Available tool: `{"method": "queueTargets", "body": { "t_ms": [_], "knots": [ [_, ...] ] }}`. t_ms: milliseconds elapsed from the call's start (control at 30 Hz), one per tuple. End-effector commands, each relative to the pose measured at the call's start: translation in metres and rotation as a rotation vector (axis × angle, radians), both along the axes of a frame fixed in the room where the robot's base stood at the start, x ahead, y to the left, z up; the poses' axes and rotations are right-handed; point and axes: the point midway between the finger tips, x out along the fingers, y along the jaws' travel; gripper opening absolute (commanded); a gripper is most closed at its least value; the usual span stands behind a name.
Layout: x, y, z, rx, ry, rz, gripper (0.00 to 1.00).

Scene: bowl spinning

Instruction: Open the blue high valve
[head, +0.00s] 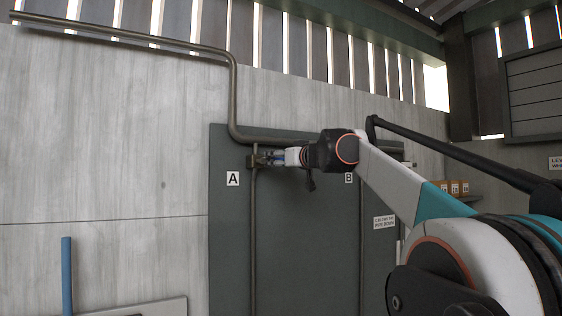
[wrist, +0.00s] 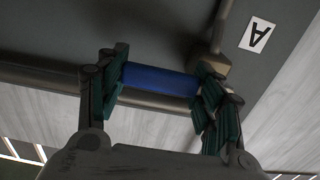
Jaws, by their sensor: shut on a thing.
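The blue valve handle (wrist: 160,79) lies between the fingers of my gripper (wrist: 162,84) in the wrist view. The green-padded fingers are closed on it from both sides. The handle runs across the picture, roughly along the pipe behind it. The brassy valve body (wrist: 210,70) sits at its right end, partly behind a finger. In the head view my gripper (head: 279,157) reaches the valve body (head: 254,160) from the right, near label A (head: 232,179). The fingers cover most of the handle there.
A pipe (head: 145,37) runs along the wall, bends down and passes the valve; a thin vertical pipe (head: 254,235) drops below it. Label B (head: 349,178) is partly behind my arm. A blue post (head: 67,275) stands lower left. Boxes (head: 453,187) sit on a shelf at right.

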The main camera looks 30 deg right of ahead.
Motion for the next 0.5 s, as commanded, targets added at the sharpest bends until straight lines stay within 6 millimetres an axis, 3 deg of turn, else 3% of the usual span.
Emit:
{"method": "queueTargets", "body": {
  "t_ms": [267, 500],
  "knots": [
    [0.0, 0.0, -0.004, 0.058, 0.002, 0.0, 0.18],
    [0.0, 0.0, -0.014, 0.217, 0.007, 0.001, 0.18]
  ]
}}
